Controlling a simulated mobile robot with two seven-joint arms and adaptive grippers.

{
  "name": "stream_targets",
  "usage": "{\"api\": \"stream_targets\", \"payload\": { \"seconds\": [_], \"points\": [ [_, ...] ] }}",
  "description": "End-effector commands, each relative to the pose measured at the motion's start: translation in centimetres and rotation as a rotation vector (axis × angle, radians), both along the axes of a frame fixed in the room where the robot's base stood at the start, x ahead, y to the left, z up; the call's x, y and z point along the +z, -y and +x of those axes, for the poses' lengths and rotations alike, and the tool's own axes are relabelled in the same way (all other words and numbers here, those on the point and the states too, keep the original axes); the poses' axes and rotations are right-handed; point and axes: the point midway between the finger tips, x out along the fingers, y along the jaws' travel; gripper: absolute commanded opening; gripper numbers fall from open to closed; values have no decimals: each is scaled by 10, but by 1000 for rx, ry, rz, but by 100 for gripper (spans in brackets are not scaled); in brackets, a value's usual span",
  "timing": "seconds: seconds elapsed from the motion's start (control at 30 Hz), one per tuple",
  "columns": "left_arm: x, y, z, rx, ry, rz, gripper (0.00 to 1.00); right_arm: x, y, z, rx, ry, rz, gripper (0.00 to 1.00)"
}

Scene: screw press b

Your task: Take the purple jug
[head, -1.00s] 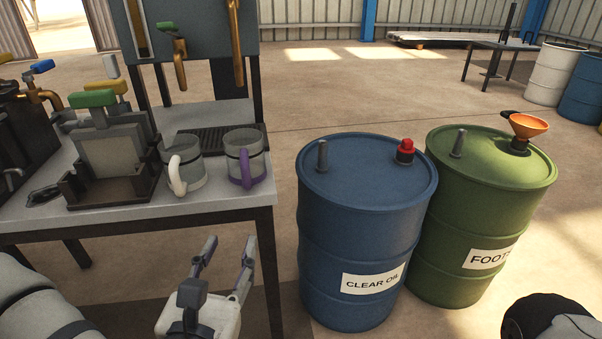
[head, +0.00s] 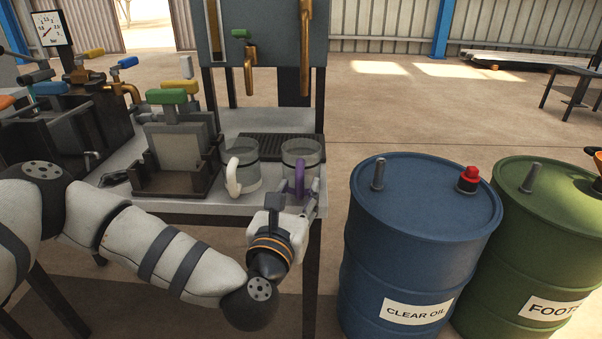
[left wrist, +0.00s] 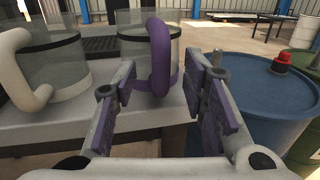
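The purple jug (head: 305,156) is a clear cup with a dark band and a purple handle. It stands upright at the right front corner of the bench, its handle facing me. My left gripper (head: 290,196) is at that corner, just in front of the handle. In the left wrist view my left gripper (left wrist: 165,85) is open and empty. Its purple-padded fingers lie to the left and right of the purple jug's handle (left wrist: 161,60), with gaps on both sides. Whether the fingertips reach past the handle is unclear. My right gripper is out of view.
A similar jug with a white handle (head: 234,176) stands close on the left. A press with a green handle (head: 166,96) is farther left on the bench (head: 190,205). A blue drum (head: 420,240) and a green drum (head: 530,240) stand to the right.

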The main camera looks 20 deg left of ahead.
Motion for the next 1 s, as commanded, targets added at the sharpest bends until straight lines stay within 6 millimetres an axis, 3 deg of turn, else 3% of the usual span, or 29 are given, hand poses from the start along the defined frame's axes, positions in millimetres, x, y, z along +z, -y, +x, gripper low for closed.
{"api": "stream_targets", "payload": {
  "seconds": [0.1,0.27,0.73,0.87,1.0],
  "points": [
    [0,0,0,0,0,0,37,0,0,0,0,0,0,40],
    [0,0,-1,0,0,1,0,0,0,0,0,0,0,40],
    [8,0,-1,0,2,1,0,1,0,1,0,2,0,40],
    [31,0,0,0,5,-1,0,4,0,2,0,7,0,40],
    [66,-7,-26,-2,5,-3,0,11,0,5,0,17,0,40]
  ]
}}
